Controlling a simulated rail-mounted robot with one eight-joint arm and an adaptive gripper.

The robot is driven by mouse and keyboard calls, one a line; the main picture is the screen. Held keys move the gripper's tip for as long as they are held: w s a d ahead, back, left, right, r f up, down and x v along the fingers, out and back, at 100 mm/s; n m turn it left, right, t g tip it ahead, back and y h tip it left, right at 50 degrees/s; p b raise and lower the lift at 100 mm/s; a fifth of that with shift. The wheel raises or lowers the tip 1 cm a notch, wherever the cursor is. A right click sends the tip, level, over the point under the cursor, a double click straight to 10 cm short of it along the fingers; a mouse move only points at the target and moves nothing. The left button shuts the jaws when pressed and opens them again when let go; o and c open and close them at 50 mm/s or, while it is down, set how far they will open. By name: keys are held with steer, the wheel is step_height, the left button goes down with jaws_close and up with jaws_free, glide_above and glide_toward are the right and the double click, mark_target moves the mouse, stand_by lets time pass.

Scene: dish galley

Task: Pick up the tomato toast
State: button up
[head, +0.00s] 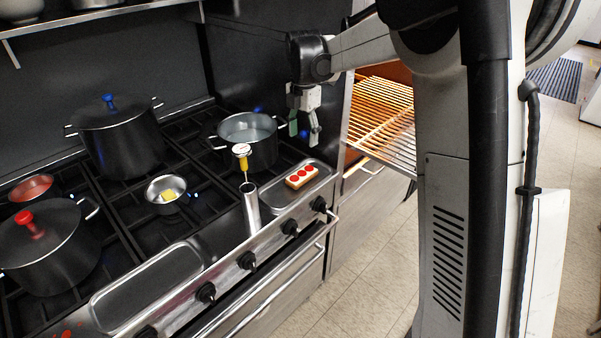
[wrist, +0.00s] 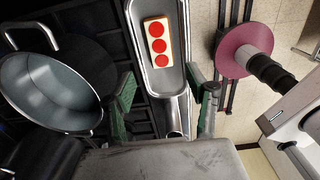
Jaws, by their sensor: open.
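The tomato toast (head: 301,177) is a pale slice with red tomato rounds on top. It lies on a metal tray (head: 270,197) at the front right of the stove. In the wrist view the toast (wrist: 158,43) lies in the tray (wrist: 170,88), ahead of the fingers and between their lines. My gripper (head: 304,131) is open and empty, above the right end of the stove, higher than the toast and behind it. Its green-padded fingers stand apart in the wrist view (wrist: 164,100). No finger touches the toast.
A steel pot (head: 247,128) of liquid stands beside my gripper. A metal cylinder (head: 251,207) with a yellow-handled thermometer (head: 242,158) stands at the tray's left end. Black lidded pots (head: 116,140) stand farther left. A wire rack (head: 384,112) lies to the right.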

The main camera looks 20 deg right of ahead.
mark_target(302, 173)
step_height(302, 173, down, 14)
steer(key=shift+a+r+p, duration=0.15)
steer(key=shift+p, duration=0.3)
steer(key=shift+c, duration=0.6)
steer(key=c, duration=0.9)
steer(key=shift+r, duration=0.1)
